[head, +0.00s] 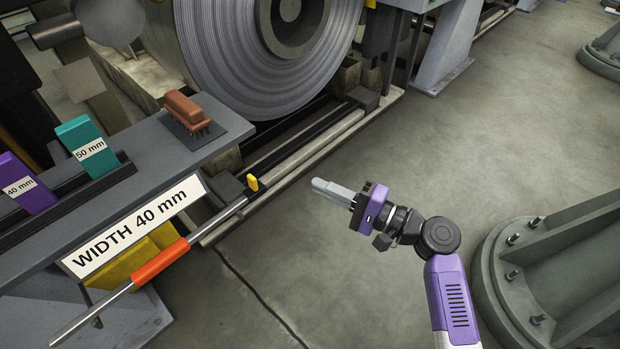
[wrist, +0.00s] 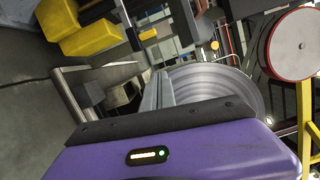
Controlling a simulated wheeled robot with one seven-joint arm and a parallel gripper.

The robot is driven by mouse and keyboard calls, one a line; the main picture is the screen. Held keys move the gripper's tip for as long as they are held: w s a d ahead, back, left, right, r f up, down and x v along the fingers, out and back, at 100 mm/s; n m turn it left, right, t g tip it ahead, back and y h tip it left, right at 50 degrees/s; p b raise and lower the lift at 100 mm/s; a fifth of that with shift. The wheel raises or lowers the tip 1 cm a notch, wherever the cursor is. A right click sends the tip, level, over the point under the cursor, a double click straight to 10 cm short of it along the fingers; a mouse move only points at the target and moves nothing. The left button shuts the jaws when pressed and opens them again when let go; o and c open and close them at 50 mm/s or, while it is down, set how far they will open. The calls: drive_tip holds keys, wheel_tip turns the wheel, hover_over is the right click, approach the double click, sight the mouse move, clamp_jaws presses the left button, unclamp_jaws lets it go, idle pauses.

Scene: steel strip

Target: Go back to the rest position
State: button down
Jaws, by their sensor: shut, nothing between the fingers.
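My gripper (head: 320,187) is shut and empty. In the head view it hangs over the open floor right of the bench, pointing left, with my purple arm coming in from the lower right. In the wrist view its shut fingers (wrist: 158,92) show above the purple housing, with the steel coil behind them. The gripper looks clear of everything around it.
A grey bench (head: 215,149) at left holds a brush (head: 186,110), a teal 50 mm block (head: 86,143) and a purple 40 mm block (head: 24,182). An orange-gripped bar (head: 160,262) runs along its front. A steel coil (head: 225,65) stands behind. A ribbed grey base (head: 555,270) stands right. Middle floor is free.

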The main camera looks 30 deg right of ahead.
drive_tip(key=shift+s+d, duration=0.15)
drive_tip(key=shift+s, duration=0.05)
idle(0.5)
drive_tip(key=w+d+t+h, duration=0.1)
drive_tip(key=w+d+h, duration=0.1)
drive_tip(key=d+h, duration=0.2)
drive_tip(key=s+d+f+n+h, duration=0.2)
drive_tip(key=s+h, duration=0.2)
drive_tip(key=s, duration=0.1)
drive_tip(key=s+d+f+n+h, duration=0.1)
drive_tip(key=s+f+h, duration=0.2)
drive_tip(key=s, duration=0.3)
drive_tip(key=s+a+r+n+g, duration=0.1)
drive_tip(key=s+a+r+n, duration=0.2)
drive_tip(key=s, duration=0.5)
drive_tip(key=s+a+r+n+y, duration=0.1)
drive_tip(key=s+a+n, duration=0.3)
drive_tip(key=s, duration=0.5)
drive_tip(key=s+a+r+n+g, duration=0.1)
drive_tip(key=s+a+r+n, duration=0.25)
drive_tip(key=s, duration=0.45)
wheel_tip(320, 180, up, 23)
drive_tip(key=p, duration=2.4)
drive_tip(key=shift+a+f, duration=0.15)
drive_tip(key=shift+a, duration=0.2)
